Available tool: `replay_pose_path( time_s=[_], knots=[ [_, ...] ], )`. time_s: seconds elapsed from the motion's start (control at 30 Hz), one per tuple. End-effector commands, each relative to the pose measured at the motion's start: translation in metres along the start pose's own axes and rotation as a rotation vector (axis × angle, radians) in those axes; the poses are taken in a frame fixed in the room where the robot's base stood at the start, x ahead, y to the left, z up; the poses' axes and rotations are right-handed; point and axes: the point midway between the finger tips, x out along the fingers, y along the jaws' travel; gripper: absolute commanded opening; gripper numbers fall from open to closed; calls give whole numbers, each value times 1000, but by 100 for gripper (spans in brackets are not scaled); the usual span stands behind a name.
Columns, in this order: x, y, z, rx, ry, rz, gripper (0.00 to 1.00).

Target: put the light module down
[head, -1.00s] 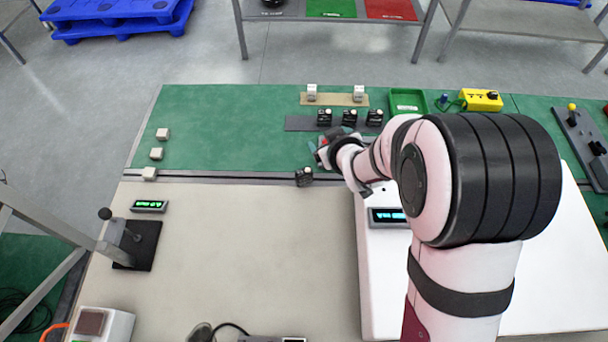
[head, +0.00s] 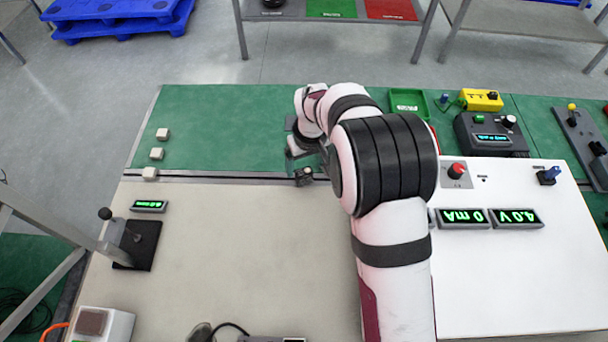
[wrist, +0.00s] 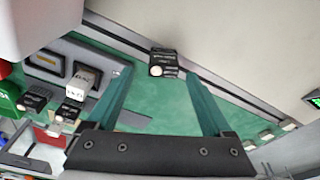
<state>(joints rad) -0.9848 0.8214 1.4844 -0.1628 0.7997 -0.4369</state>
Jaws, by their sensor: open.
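A small black module with a pale round spot, which I take for the light module (head: 304,177), sits on the dark rail along the front edge of the green mat. In the wrist view the module (wrist: 163,62) shows just past and between the tips of my two teal fingers. My gripper (wrist: 158,78) is open, with nothing held between the fingers. In the head view my gripper (head: 306,162) is right behind the module, partly hidden by my wrist. I cannot tell whether a finger touches it.
Several white cubes stand at the left, one being this cube (head: 156,154). More black modules (wrist: 35,101) lie at the left of the wrist view. A green tray (head: 408,102) stands behind my arm. The pale front tabletop (head: 230,240) is mostly clear.

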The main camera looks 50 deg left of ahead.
Motion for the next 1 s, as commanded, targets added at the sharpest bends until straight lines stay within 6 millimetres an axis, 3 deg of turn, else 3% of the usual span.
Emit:
replay_pose_path(
  time_s=[0.2, 0.47, 0.93, 1.0],
  knots=[
    [41, -5, 4, 1, -3, -1, 85],
    [46, -4, 4, 1, 0, -1, 85],
    [45, -4, 4, 1, 0, -1, 0],
    [45, -4, 4, 0, 0, -1, 0]
  ],
)
